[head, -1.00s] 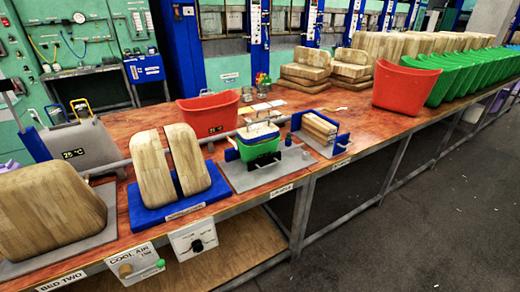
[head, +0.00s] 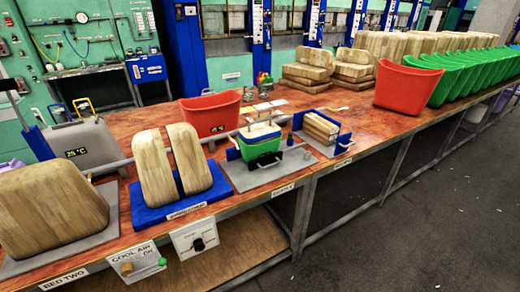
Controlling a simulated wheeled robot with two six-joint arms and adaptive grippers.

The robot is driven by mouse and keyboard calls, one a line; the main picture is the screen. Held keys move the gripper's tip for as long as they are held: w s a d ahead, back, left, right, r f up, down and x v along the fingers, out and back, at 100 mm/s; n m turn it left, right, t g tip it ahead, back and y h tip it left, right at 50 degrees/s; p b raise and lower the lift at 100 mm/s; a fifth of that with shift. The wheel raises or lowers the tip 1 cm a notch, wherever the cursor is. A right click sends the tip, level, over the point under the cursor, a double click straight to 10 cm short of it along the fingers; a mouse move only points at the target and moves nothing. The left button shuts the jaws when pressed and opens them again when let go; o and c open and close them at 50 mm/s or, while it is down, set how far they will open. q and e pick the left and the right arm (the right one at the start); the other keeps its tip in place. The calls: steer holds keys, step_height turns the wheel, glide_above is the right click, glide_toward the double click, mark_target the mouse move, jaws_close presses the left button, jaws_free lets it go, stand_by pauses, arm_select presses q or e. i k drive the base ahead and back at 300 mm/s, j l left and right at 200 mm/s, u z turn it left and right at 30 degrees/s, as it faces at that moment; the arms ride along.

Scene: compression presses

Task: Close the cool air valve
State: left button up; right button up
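The cool air valve is on a white panel (head: 139,262) labelled COOL AIR, fixed to the front edge of the bench at the lower left of the head view. The panel has a brass-coloured round part (head: 127,268) on its left and a small green knob (head: 162,261) on its right. The finer position of the valve is too small to tell. Neither of my grippers is in view.
A second panel with a black dial (head: 198,244) is just right. Above stand wooden blocks on a blue base (head: 150,215) and a block on a grey plate (head: 105,236). A red bin (head: 210,115) and green box (head: 262,146) stand behind. Open floor lies right.

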mark_target(161, 262)
steer(key=u, duration=1.25)
